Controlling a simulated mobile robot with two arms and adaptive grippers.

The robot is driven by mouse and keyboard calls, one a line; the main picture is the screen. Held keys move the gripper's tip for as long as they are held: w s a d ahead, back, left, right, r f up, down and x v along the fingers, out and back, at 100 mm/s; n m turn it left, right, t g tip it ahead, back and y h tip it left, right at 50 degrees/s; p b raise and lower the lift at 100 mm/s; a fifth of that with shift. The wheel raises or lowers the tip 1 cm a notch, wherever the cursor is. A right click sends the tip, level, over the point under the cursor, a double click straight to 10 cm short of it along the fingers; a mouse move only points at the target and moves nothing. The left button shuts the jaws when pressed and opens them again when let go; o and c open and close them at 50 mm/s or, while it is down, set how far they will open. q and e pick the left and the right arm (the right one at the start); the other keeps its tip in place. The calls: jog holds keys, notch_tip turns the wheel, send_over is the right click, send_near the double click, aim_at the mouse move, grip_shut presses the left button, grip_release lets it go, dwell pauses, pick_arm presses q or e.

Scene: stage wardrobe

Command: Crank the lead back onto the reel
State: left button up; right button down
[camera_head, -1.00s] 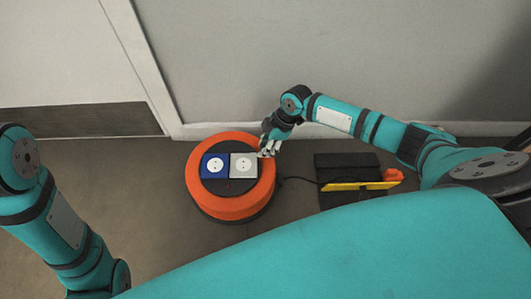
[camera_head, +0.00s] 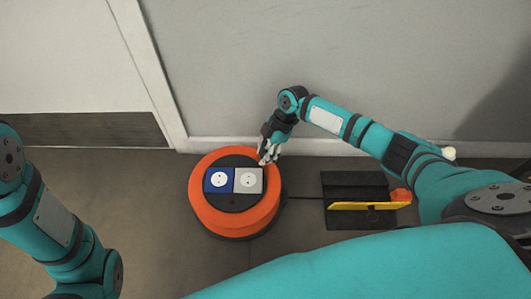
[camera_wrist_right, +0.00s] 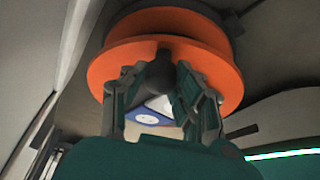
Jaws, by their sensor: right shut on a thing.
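The orange cable reel (camera_head: 205,215) lies flat on the floor, its dark hub carrying a blue socket (camera_head: 219,180) and a grey socket (camera_head: 248,180). My right gripper (camera_head: 267,156) is over the reel's upper right rim. In the right wrist view it is shut on a dark round crank knob (camera_wrist_right: 157,74), with the orange flange just beyond. The dark lead (camera_head: 308,198) leaves the reel's right side and runs towards a yellow strip (camera_head: 362,206). An orange piece (camera_head: 401,195) sits at the strip's right end. My left arm shows at the lower left; its gripper is out of view.
A dark flat panel (camera_head: 350,186) lies on the floor behind and under the yellow strip. The grey wall and its white skirting (camera_head: 320,146) run close behind the reel. Floor left of the reel is clear.

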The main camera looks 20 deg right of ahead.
jog(key=c, duration=1)
grip_release()
jog(key=shift+v, duration=5.95)
